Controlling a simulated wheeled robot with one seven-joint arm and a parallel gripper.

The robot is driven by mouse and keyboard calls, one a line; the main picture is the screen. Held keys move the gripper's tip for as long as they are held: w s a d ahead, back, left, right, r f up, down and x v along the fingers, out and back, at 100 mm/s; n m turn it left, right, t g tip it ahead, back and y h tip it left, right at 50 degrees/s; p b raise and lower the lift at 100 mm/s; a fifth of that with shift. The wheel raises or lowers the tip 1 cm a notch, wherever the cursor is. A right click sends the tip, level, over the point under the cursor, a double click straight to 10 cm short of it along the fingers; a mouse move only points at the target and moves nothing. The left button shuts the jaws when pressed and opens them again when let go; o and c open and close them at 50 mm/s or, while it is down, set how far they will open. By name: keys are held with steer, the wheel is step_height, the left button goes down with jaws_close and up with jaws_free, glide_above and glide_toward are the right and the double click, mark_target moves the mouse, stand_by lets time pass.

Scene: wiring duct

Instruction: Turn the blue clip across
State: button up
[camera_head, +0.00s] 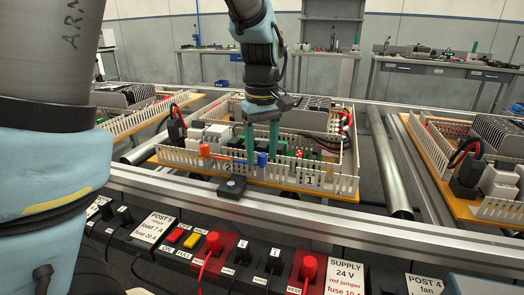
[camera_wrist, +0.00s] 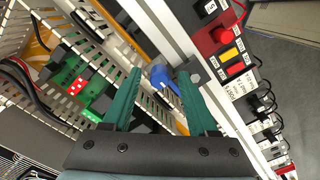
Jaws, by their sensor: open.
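The blue clip (camera_head: 262,159) sits at the front slotted wall of the wiring duct (camera_head: 200,163), between the number labels 2 and 1. My gripper (camera_head: 261,148) points down over the duct with its two teal fingers apart, one on each side of the clip as seen from the head. In the wrist view, the blue clip (camera_wrist: 161,77) shows between the fingertips (camera_wrist: 160,72). Nothing is held between the fingers. I cannot tell whether either finger touches the clip, and its lower part is hard to make out.
An orange clip (camera_head: 204,150) stands on the same wall to the left. Green modules (camera_wrist: 82,88) and wires lie inside the enclosure. A black block (camera_head: 232,187) sits on the rail in front, above a panel with red plugs (camera_head: 213,242). Similar enclosures stand left and right.

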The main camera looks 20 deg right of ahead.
steer(key=shift+c, duration=0.2)
jaws_close()
stand_by(1.1)
